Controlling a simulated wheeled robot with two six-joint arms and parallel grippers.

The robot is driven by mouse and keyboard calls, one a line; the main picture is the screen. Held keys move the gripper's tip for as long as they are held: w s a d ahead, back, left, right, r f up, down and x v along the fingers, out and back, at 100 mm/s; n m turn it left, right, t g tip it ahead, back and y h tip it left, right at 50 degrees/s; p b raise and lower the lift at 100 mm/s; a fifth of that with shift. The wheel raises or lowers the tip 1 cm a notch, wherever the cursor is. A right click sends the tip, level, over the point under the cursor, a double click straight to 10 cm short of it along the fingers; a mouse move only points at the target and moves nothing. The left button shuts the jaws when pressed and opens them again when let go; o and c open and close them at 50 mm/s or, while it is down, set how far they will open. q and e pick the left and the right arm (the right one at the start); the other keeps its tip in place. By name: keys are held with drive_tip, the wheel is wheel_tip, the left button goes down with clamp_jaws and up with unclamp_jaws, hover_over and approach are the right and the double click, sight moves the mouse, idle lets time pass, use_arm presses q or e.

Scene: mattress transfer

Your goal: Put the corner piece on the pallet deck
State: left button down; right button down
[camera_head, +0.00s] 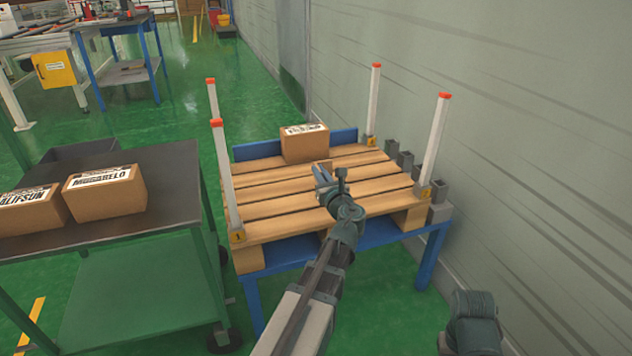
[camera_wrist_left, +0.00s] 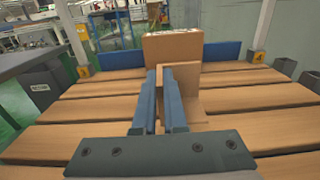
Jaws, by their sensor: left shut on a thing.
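My left gripper (camera_head: 327,181) is over the middle of the wooden pallet deck (camera_head: 275,205). Its blue fingers (camera_wrist_left: 162,100) are shut on a tan, L-shaped corner piece (camera_wrist_left: 194,106), which shows between and to the right of them in the left wrist view. In the head view the corner piece (camera_head: 326,166) is mostly hidden by the gripper. The piece is close to the deck slats (camera_wrist_left: 250,98); I cannot tell whether it touches them. My right gripper is not in view.
A cardboard box (camera_head: 304,143) sits at the deck's back edge, just beyond the gripper. White posts with red tops (camera_head: 436,140) stand at the pallet corners. Grey blocks (camera_head: 405,160) line the right side. A dark cart (camera_head: 150,220) with two boxes stands left.

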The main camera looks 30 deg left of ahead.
use_arm(q)
drive_tip(key=shift+x, duration=1.1)
drive_tip(key=shift+s+f+b, duration=0.15)
drive_tip(key=shift+f+b, duration=1.65)
drive_tip(key=shift+f, duration=0.05)
drive_tip(key=shift+f, duration=0.2)
drive_tip(key=c, duration=1)
unclamp_jaws()
drive_tip(key=shift+r, duration=0.15)
drive_tip(key=shift+s+d+r, duration=0.1)
drive_tip(key=shift+s, duration=0.05)
drive_tip(key=v, duration=1.1)
drive_tip(key=shift+s+d, duration=0.2)
drive_tip(key=shift+d, duration=0.05)
